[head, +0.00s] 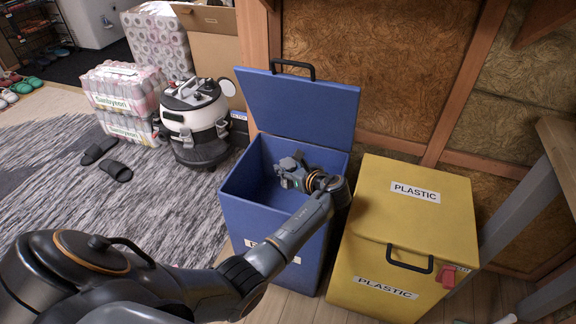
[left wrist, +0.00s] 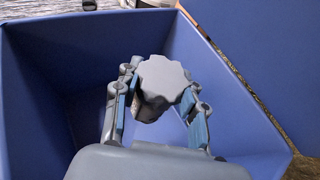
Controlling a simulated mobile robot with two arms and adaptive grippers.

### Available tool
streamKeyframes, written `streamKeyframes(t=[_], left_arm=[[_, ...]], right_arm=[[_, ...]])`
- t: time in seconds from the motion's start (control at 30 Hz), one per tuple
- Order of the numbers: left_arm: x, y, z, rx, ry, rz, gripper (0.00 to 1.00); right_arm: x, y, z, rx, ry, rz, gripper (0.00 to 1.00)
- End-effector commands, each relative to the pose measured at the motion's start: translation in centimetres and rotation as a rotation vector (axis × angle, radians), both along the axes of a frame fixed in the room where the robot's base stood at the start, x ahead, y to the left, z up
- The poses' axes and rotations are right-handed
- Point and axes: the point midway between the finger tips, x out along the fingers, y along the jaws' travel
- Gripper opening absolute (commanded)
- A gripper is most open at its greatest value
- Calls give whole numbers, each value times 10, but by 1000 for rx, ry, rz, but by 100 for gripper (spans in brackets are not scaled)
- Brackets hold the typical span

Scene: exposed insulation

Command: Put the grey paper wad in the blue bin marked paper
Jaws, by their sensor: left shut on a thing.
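The blue bin (head: 240,205) stands open with its lid (head: 300,108) raised at the back. A white label on its front is mostly hidden behind my left arm. My left gripper (head: 290,168) reaches over the front rim into the bin's opening. In the head view the wad is hard to make out at the gripper. My right gripper is not in view.
A closed yellow bin (head: 455,215) marked plastic stands close to the right of the blue bin. A canister vacuum (head: 195,125), bottle packs (head: 120,90) and dark slippers (head: 117,170) are at the left. A grey rug (head: 60,190) covers the left floor.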

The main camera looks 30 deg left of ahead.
Motion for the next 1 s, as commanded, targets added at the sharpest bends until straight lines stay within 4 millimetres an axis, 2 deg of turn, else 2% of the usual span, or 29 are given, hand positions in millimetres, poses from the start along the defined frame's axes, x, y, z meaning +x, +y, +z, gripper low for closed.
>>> streamKeyframes(t=[0.13, 0.17, 0.27, 0.3, 0.67, 0.87, 1.0], left_arm=[[0, 0, 0, 0, 0, 0, 24], [0, 0, 0, 0, 0, 0, 43], [0, 0, 0, 0, 0, 0, 64], [0, 0, 0, 0, 0, 0, 68], [-1, -3, 1, -1, 1, 0, 68], [-12, -29, 12, -4, -2, -2, 68], [-23, -56, 24, -4, -2, -2, 68]], right_arm=[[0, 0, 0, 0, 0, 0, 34], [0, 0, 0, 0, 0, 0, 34], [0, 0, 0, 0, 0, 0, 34], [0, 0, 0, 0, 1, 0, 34], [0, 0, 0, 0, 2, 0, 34], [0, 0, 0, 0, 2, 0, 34], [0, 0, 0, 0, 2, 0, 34]])
